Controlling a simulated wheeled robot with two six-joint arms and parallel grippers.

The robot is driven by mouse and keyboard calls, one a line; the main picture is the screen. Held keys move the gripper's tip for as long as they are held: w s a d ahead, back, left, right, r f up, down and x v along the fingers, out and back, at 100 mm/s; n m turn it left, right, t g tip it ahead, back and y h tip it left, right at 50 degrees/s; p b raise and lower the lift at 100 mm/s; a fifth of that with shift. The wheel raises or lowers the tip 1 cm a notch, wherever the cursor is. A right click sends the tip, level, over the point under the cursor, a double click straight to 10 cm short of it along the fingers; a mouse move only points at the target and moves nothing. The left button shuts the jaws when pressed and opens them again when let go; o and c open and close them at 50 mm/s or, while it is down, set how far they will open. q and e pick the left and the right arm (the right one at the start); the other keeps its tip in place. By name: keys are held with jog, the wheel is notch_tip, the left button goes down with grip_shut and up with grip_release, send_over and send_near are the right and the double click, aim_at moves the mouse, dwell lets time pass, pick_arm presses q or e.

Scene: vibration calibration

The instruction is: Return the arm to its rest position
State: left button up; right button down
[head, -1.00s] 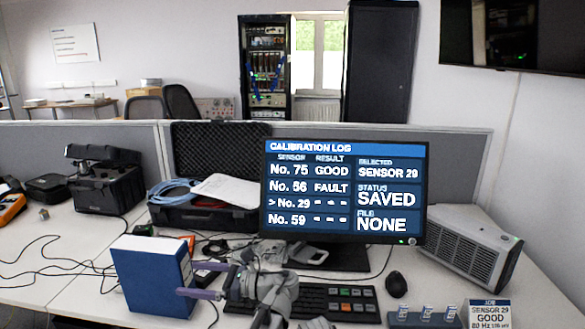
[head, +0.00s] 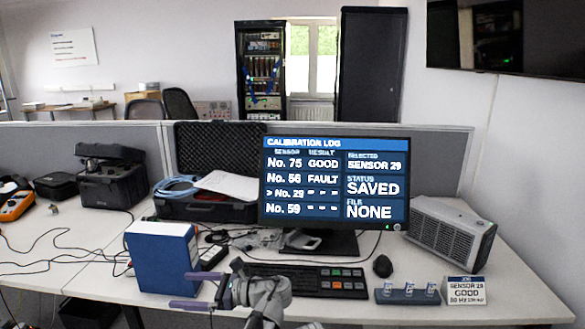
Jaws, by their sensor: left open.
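My left gripper (head: 196,290) is near the front edge of the desk, at the lower middle of the head view. Its two purple fingers point left and stand apart, with nothing between them. It is in front of the blue binder-like box (head: 163,262) and left of the black keyboard (head: 318,281). My left arm runs down out of the bottom of the picture. My right gripper is not in view. The monitor (head: 334,182) shows a calibration log with sensor 29 selected, status saved and file none.
A small rack with several sensors (head: 408,294) and a job card reading sensor 29 good (head: 466,290) stand at the right front. A mouse (head: 382,266) and a grey vented unit (head: 452,233) are nearby. An open black case (head: 205,208) lies behind the blue box. Cables cross the left desk.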

pick_arm(q)
jog(key=s+a+f+n+h, duration=0.1)
jog(key=s+f+n+h, duration=0.25)
jog(key=f, duration=0.35)
jog(key=s+f+n+h, duration=0.2)
jog(key=f+n+h, duration=0.2)
jog(key=f, duration=0.2)
jog(key=s+d+f+n+h, duration=0.4)
jog(key=d+f+n+h, duration=0.3)
jog(key=d+n+h, duration=0.35)
jog(key=s+d+r+m+y+p, duration=0.1)
jog(key=s+d+r+p, duration=0.2)
jog(key=r+p, duration=0.6)
jog(key=s+d+r+m+g+y+p, duration=0.1)
jog(key=s+d+r+m+p, duration=0.1)
jog(key=d+r+p, duration=0.4)
jog(key=shift+s+d+r+m+p, duration=0.3)
jog(key=shift+s+d+r+p, duration=0.1)
jog(key=shift+r+p, duration=2)
jog(key=shift+f, duration=0.1)
